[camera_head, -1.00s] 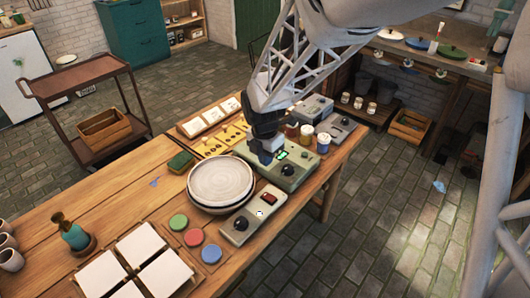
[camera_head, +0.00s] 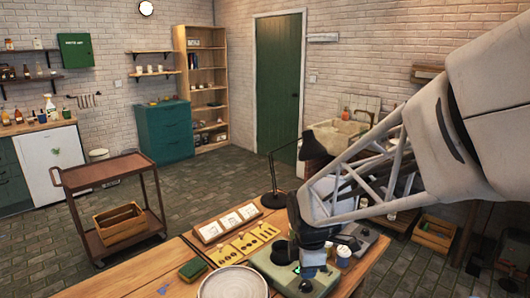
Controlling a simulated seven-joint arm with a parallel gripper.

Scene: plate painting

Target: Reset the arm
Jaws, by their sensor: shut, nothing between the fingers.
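My arm reaches in from the right and bends down at a black wrist. My gripper (camera_head: 309,270) is shut and empty, pointing down above the green-grey machine (camera_head: 267,264) at the far end of the wooden table (camera_head: 130,279). The fingers are small and partly dark, and I cannot tell their exact height over the machine.
A pale plate (camera_head: 233,283) and a green sponge (camera_head: 193,268) lie left of my gripper. A yellow stencil board (camera_head: 240,245), a tray of white cards (camera_head: 227,223) and small jars (camera_head: 343,255) stand close by. A brown cart (camera_head: 105,172) stands at left; the floor between is open.

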